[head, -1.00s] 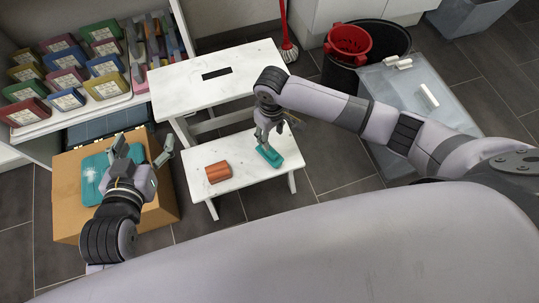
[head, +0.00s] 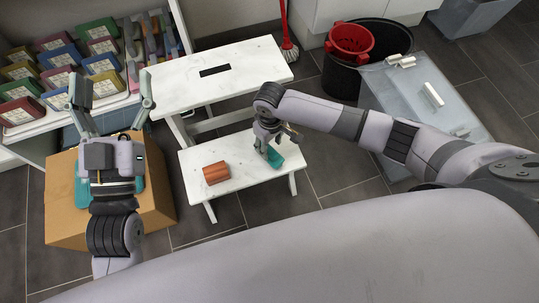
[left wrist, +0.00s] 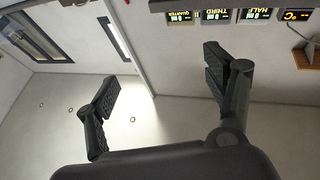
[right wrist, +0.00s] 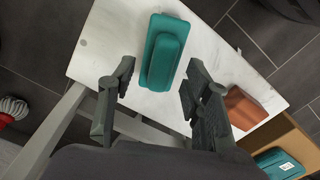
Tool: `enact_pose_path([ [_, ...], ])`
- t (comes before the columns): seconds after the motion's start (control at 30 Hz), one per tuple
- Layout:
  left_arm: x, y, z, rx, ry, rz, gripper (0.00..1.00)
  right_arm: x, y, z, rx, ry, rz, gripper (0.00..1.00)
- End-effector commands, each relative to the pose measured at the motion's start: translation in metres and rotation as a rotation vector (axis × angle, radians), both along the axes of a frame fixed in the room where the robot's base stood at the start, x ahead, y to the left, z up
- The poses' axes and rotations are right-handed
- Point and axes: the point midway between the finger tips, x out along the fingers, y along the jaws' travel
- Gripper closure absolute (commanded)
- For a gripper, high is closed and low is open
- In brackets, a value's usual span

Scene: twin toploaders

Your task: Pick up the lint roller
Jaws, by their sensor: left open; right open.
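I cannot tell for certain which thing is the lint roller. A teal block with a raised long top (right wrist: 165,52) lies on the lower step of a white stool (head: 240,180); it also shows in the head view (head: 275,157), partly hidden by my right gripper. My right gripper (head: 267,143) is open just above the block; in the right wrist view its fingers (right wrist: 160,75) are either side of the block's near end. An orange-brown ribbed piece (head: 216,173) lies on the same step. My left gripper (head: 112,85) is open and empty above the cardboard box.
A cardboard box (head: 65,215) with a teal pack stands at the left, mostly under my left arm. A shelf of coloured packs (head: 20,117) is behind it. A black bin with a red bucket (head: 350,41) and a grey lid with white pieces (head: 415,120) stand at the right.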

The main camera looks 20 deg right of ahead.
Motion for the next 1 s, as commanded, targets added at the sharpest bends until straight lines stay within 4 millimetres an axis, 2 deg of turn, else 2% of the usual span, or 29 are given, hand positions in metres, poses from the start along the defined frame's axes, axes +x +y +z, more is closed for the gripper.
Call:
enact_pose_path([
  [0.2, -0.022, 0.001, 0.034, -0.065, -0.228, -0.013, 0.24, -0.001, 0.002, -0.019, 0.0, 0.0, -0.001, 0.55],
  [0.4, -0.043, 0.003, 0.057, -0.113, -0.39, -0.021, 0.24, -0.001, 0.002, -0.03, 0.0, 0.0, 0.0, 0.55],
  [0.77, -0.051, 0.004, 0.065, -0.128, -0.441, -0.024, 0.24, -0.001, 0.002, -0.032, 0.0, -0.001, 0.001, 0.55],
  [1.0, -0.051, 0.004, 0.065, -0.128, -0.44, -0.024, 0.24, -0.001, 0.002, -0.032, 0.0, -0.001, 0.001, 0.7],
])
